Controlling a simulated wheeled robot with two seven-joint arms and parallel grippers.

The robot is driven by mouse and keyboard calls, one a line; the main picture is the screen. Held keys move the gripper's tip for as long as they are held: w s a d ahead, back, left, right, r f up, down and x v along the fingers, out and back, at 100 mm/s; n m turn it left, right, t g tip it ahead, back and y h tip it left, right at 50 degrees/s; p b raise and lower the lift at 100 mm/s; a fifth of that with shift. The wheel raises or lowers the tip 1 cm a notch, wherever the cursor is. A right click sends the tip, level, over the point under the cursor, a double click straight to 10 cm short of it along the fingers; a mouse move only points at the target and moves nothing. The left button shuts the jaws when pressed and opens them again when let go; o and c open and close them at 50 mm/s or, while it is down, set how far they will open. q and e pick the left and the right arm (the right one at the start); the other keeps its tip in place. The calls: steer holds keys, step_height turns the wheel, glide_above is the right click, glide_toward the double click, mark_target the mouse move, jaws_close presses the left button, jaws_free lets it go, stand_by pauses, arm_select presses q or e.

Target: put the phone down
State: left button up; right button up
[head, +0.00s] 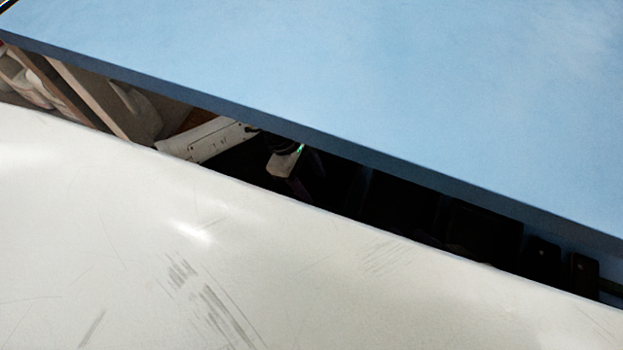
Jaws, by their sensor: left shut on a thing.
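I cannot make out a phone in the head view. Neither of my grippers can be recognised in it. A small dark object with a bright edge (6,5) is cut off at the top left corner, and I cannot tell what it is.
A light blue tabletop (380,80) fills the upper part, its edge sloping down to the right. A large white, scuffed surface (150,240) fills the lower part. Between them is a dark gap with a white part (210,138) and a small grey block (283,160).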

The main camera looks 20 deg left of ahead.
arm_select(q)
steer(key=o, duration=1.2)
steer(key=shift+c, duration=0.2)
